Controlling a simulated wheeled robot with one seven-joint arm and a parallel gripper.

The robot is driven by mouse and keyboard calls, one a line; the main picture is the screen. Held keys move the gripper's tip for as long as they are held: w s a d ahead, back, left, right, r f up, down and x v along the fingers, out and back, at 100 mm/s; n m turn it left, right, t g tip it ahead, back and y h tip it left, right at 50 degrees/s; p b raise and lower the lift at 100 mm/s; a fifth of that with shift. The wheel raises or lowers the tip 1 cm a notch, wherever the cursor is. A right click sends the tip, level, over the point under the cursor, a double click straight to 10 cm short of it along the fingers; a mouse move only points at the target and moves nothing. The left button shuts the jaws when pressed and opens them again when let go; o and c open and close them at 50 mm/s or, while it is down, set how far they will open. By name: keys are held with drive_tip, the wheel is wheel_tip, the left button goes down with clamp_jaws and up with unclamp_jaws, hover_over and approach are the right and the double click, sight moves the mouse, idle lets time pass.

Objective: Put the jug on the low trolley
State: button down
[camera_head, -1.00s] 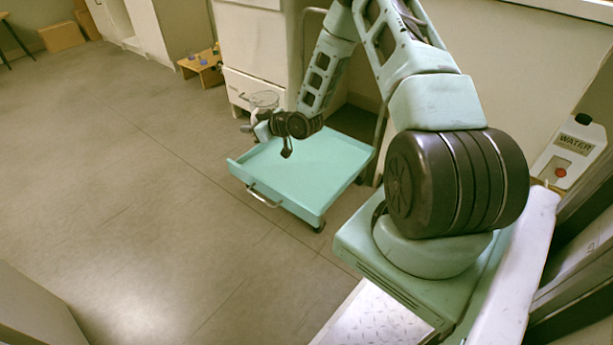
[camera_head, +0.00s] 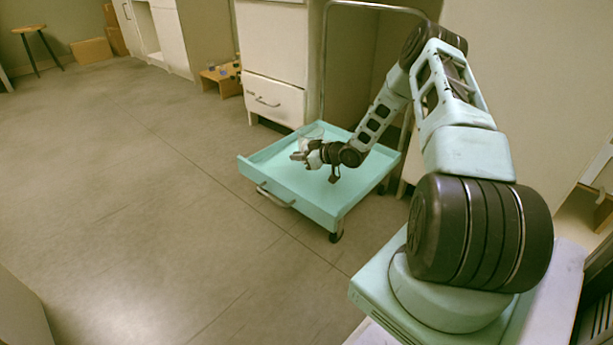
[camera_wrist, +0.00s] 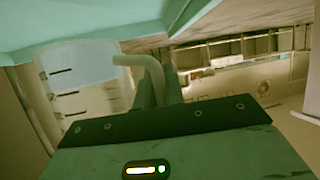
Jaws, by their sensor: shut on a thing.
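The clear, pale jug (camera_head: 314,131) is at my gripper (camera_head: 305,155) in the head view, over the back left part of the low teal trolley (camera_head: 308,205). In the wrist view the jug (camera_wrist: 82,66) appears as a see-through body with dark marks, left of the dark fingers (camera_wrist: 156,88). Its pale bent handle (camera_wrist: 128,61) runs to the fingers, which are shut on it. The trolley's teal surface (camera_wrist: 90,17) fills the top of the wrist view. Whether the jug's base touches the trolley is hidden.
A white drawer cabinet (camera_head: 272,98) stands just behind the trolley. The trolley's tall metal push handle (camera_head: 365,6) rises at its back. A small wooden stand (camera_head: 222,80) with small bottles is on the floor further back. The floor at left is clear.

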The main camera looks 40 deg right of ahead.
wheel_tip(320, 180, down, 7)
drive_tip(key=b, duration=0.3)
drive_tip(key=shift+f+b, duration=0.1)
drive_tip(key=shift+b, duration=0.3)
drive_tip(key=c, duration=1.8)
unclamp_jaws()
drive_tip(key=shift+c, duration=0.2)
drive_tip(key=o, duration=0.3)
drive_tip(key=shift+o, duration=0.2)
